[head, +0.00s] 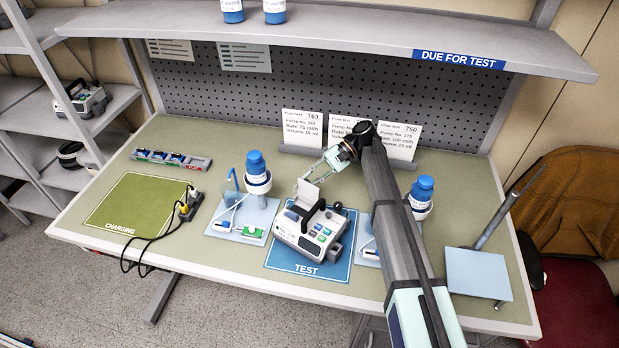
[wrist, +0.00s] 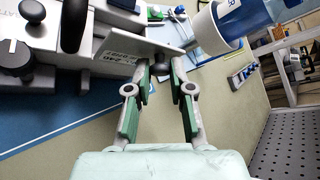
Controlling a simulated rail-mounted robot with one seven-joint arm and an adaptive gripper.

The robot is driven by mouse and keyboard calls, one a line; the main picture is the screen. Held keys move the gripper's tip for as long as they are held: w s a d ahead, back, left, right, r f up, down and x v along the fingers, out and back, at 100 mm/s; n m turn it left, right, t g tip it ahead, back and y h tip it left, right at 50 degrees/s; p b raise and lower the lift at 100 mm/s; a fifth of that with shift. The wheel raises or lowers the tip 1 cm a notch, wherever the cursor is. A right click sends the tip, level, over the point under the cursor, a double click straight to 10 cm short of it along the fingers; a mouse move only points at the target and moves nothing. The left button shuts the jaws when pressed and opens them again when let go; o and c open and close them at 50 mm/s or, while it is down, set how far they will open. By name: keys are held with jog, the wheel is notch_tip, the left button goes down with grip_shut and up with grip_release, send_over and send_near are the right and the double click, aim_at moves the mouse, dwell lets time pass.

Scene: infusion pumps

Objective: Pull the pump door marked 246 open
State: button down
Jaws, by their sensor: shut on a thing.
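The pump (head: 308,228) is a white unit with a dark carry handle, standing on the blue TEST mat (head: 340,262). Its pale door (head: 306,194) stands up from the pump body, swung away from it. My gripper (head: 315,171) reaches in from the back right. In the wrist view its green-padded fingers (wrist: 162,70) are closed in at the door's near edge, around a small dark knob (wrist: 160,68). The pump's number is not legible.
Bottle stands with blue-capped bottles flank the pump at left (head: 257,172) and right (head: 421,193). Flow test cards (head: 302,130) stand behind. A green CHARGING mat (head: 135,203) with cables and a small tray (head: 172,160) lie left. An overhead shelf (head: 330,35) spans the back.

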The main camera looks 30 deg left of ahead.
jog(key=shift+w+f, duration=0.1)
dwell(0.3)
jog(key=c, duration=1)
grip_release()
